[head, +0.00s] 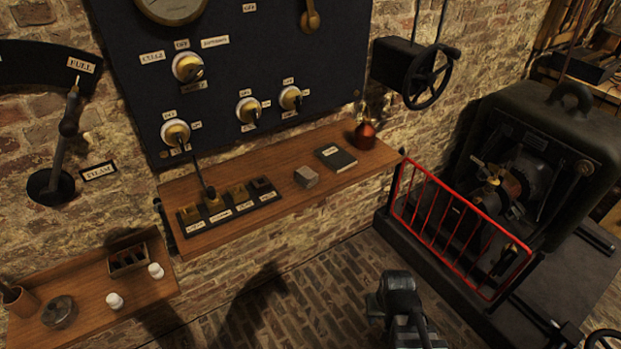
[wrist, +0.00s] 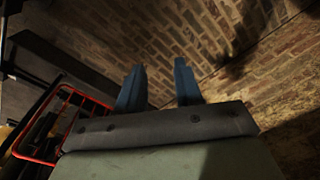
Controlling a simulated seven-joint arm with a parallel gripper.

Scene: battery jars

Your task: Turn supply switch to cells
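The supply switch (head: 187,67) is a brass and white rotary knob at the upper left of the dark panel (head: 225,85). Small plates sit around it: a cells plate (head: 152,57) at its left, an off plate (head: 181,44) above and another plate (head: 215,41) at its upper right. Its dark handle appears to point to the lower right, but the exact setting is too small to tell. My gripper (wrist: 157,74) shows two blue fingers standing apart with nothing between them. In the head view my arm's end is low over the brick floor, far from the panel.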

